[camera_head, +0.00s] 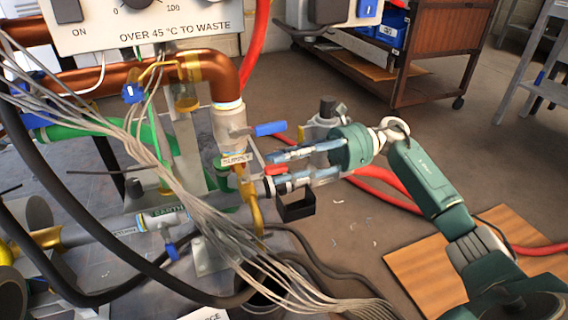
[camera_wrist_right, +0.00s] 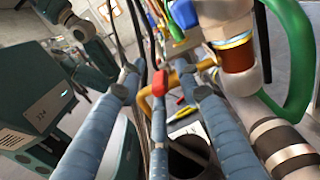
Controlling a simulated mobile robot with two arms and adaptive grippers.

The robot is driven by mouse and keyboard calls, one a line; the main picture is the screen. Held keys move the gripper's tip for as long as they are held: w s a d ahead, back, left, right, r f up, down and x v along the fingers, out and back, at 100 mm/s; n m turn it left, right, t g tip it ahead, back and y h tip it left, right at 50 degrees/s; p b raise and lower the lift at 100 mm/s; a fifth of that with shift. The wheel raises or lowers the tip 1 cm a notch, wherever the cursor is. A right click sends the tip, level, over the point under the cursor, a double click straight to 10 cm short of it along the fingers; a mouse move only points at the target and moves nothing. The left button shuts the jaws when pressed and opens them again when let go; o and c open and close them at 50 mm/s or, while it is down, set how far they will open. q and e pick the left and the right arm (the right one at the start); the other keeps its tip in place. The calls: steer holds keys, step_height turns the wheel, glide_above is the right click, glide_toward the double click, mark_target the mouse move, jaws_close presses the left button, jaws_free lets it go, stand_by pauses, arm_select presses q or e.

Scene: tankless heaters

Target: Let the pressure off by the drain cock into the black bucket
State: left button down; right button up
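The drain cock is a small brass fitting with a red lever (camera_head: 277,169), below the SUPPLY label; the red lever also shows in the right wrist view (camera_wrist_right: 159,83). A brass spout (camera_head: 254,208) curves down from it. The black bucket (camera_head: 262,298) stands below, partly hidden by cables; its dark opening shows in the right wrist view (camera_wrist_right: 186,158). My right gripper (camera_head: 272,169) reaches in from the right, fingers spread and empty, with the red lever near and between the fingertips. Contact cannot be told. My left gripper is not in view.
A bundle of grey cables (camera_head: 190,190) and black hoses (camera_head: 75,195) hang in front of the pipework. A blue lever (camera_head: 270,129) sits above my right gripper. A red hose (camera_head: 385,182) lies behind it. The floor to the right is mostly clear, with a brown board (camera_head: 425,275).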

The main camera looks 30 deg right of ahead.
steer(key=shift+d+f, duration=0.1)
steer(key=shift+f, duration=0.05)
steer(key=s+d, duration=0.1)
steer(key=d, duration=1)
steer(key=shift+d, duration=0.4)
steer(key=shift+c, duration=0.3)
